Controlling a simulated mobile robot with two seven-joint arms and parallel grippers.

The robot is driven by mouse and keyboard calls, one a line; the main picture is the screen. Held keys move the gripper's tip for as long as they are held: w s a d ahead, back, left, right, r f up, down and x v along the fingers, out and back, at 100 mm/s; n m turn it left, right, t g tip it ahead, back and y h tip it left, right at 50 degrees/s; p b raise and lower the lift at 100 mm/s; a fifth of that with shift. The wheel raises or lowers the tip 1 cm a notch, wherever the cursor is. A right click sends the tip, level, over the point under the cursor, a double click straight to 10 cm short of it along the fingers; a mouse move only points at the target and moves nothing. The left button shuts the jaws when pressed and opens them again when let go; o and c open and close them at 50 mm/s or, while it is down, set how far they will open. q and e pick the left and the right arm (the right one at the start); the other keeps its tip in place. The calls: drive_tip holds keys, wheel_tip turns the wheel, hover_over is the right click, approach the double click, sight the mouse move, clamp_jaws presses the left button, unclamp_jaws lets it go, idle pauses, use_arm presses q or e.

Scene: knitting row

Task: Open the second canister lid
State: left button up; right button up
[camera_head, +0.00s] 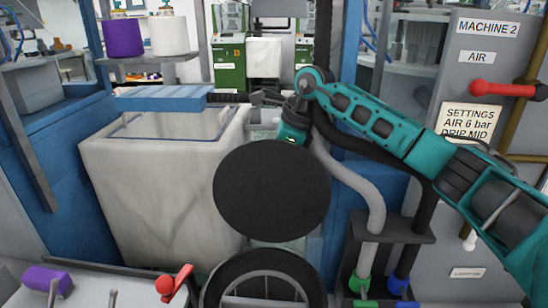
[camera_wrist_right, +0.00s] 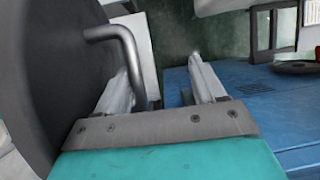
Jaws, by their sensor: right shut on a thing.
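A black round lid (camera_head: 271,193) stands tilted up in the middle of the head view, its flat face toward me. My right arm comes in from the right and reaches down behind it, so the gripper's fingers are hidden there. In the right wrist view the lid (camera_wrist_right: 40,80) fills the left side, and its grey bent handle (camera_wrist_right: 130,60) passes between the fingers of my right gripper (camera_wrist_right: 162,68). That gripper is shut on the handle. A black ring with grey bars inside (camera_head: 212,290) shows below the lid; I cannot tell whether it is a canister mouth. My left gripper is out of view.
A large pale open bin (camera_head: 160,205) stands at left, with a blue slab (camera_head: 160,98) at its far side. Purple (camera_head: 122,38) and white cones sit on a shelf behind. The grey machine cabinet (camera_head: 490,65) and hoses (camera_head: 365,195) stand at right. Red-handled levers are on both sides.

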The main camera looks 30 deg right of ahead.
drive_tip(key=shift+s+a+f, duration=0.1)
drive_tip(key=shift+s+f, duration=0.05)
drive_tip(key=shift+c, duration=0.3)
drive_tip(key=v, duration=1.2)
drive_tip(key=shift+r, duration=0.2)
drive_tip(key=shift+s+r, duration=0.15)
drive_tip(key=shift+r, duration=0.25)
